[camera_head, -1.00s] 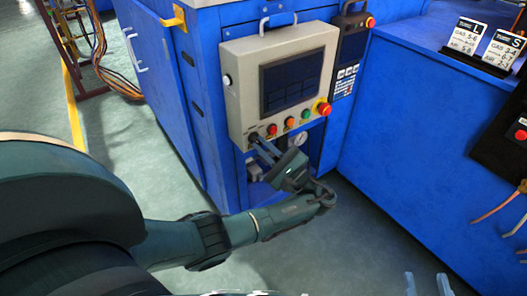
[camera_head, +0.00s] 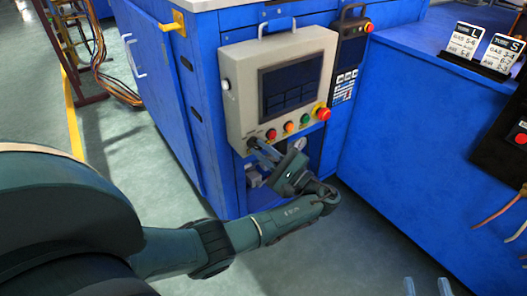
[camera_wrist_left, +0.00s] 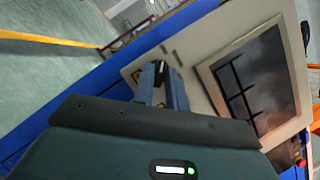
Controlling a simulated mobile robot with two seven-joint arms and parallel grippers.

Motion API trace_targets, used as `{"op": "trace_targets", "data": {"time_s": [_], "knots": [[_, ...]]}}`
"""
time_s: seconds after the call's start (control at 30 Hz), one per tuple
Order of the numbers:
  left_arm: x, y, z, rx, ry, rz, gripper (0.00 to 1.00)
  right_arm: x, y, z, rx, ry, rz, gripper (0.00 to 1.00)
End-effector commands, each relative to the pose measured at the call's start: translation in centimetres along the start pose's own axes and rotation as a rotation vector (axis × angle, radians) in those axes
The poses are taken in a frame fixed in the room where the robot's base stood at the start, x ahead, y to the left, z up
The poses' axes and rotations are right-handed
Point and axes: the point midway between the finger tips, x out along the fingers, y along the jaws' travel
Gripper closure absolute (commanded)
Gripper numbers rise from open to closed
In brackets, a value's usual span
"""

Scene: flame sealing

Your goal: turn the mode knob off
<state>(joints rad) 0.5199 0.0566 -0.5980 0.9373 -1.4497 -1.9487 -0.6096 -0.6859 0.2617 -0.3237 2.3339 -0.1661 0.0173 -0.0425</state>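The grey control box (camera_head: 233,108) with a dark screen stands on the front of the blue machine. My left gripper (camera_head: 254,146) reaches the lower left corner of its face, where the mode knob sits. The fingers cover most of the knob in the head view. In the left wrist view the two fingers (camera_wrist_left: 163,82) stand close together with the small dark mode knob (camera_wrist_left: 160,66) between their tips, and they look shut on it. Its exact pointing direction is hidden. My right gripper (camera_head: 427,287) shows only two pale, separated fingertips at the bottom edge, with nothing visible between them.
Just right of the knob are a red button (camera_head: 271,134), an orange button (camera_head: 289,126), a green button (camera_head: 305,118) and a large red emergency stop (camera_head: 323,113). A blue bench (camera_head: 420,130) with sign cards stands at right. Floor in front is clear.

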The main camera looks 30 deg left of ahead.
Motion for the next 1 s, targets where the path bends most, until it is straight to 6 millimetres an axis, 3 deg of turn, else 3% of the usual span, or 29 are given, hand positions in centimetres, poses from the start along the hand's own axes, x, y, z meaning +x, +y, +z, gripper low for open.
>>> {"op": "trace_targets", "data": {"time_s": [0.2,0.53,0.67,1.0], "knots": [[0.1,0.1,0.0,0.002,-0.001,0.001,0.68,0.0,0.0,0.0,0.0,0.0,0.0,0.64],[-0.9,0.1,-0.1,0.004,0.002,0.001,0.68,0.0,0.0,0.1,0.0,0.0,-0.001,0.64],[-3.0,0.1,-0.1,0.003,0.003,0.0,0.68,0.0,-0.1,0.1,-0.002,0.005,-0.001,0.64],[-10.5,0.3,-0.2,0.006,0.004,0.005,0.68,-0.1,-0.8,0.4,-0.013,0.074,-0.015,0.64]]}}
